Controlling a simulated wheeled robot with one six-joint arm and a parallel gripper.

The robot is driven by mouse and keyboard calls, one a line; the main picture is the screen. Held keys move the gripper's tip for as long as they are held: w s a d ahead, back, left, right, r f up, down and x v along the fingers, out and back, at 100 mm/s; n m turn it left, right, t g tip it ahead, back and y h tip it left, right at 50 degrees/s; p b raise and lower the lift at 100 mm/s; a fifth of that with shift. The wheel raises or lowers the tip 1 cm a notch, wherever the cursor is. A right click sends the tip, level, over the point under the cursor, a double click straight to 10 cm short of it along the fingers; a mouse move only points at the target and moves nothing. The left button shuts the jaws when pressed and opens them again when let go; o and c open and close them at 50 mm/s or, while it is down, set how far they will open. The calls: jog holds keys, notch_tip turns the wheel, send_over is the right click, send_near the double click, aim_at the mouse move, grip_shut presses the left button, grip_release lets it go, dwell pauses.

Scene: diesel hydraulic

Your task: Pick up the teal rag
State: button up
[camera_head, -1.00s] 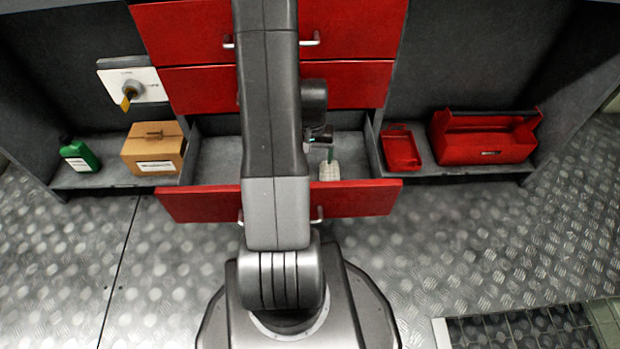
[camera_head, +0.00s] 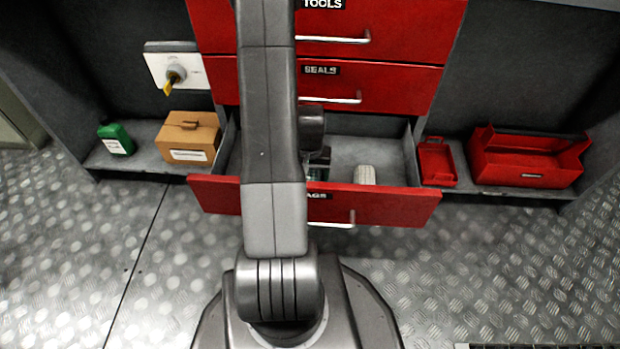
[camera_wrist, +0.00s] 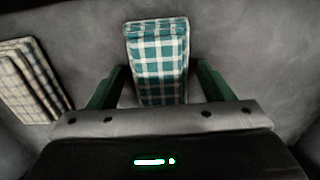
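The teal rag is a folded teal-and-white checked cloth (camera_wrist: 158,50) in the middle of the wrist view, lying on the grey floor of the open drawer. My gripper (camera_wrist: 160,82) is open, with one green finger on each side of the rag's near part. Gaps show between the fingers and the cloth, so it is not gripped. In the head view my gripper (camera_head: 317,170) is down in the drawer, mostly hidden by my arm. I cannot make out the teal rag there.
A beige checked folded cloth (camera_wrist: 34,82) lies left of the teal rag; it also shows in the head view (camera_head: 364,175). The open drawer's red front (camera_head: 385,205) stands nearest me. A cardboard box (camera_head: 189,138) and red tray (camera_head: 436,162) flank the drawer.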

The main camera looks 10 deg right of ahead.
jog(key=c, duration=0.8)
notch_tip(320, 180, up, 10)
jog(key=p, duration=0.4)
